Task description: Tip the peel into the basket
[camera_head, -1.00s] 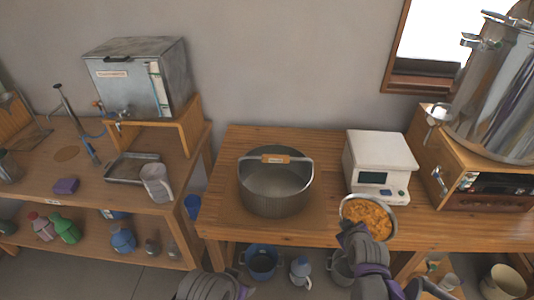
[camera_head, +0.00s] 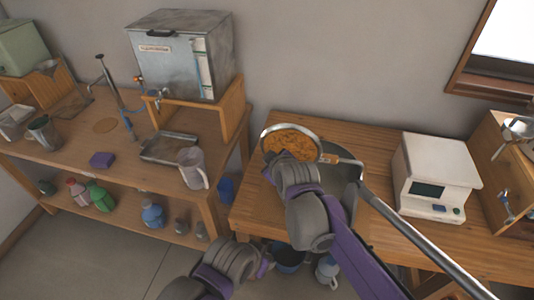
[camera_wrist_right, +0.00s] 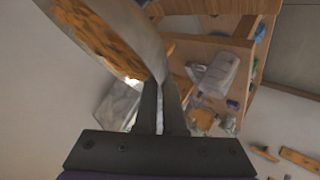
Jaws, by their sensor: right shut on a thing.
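The orange peel (camera_head: 290,140) fills a round metal pan (camera_head: 317,152), held up in front of the wall and table's back edge. My right gripper (camera_wrist_right: 160,105) is shut on the pan's rim; the peel also shows at the upper left of the right wrist view (camera_wrist_right: 90,30).
A white scale (camera_head: 436,178) stands right of the basket. On the left bench are a metal box on a wooden stand (camera_head: 185,60), a shallow tray (camera_head: 168,147) and a pale jug (camera_head: 192,168). A gap separates the two tables.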

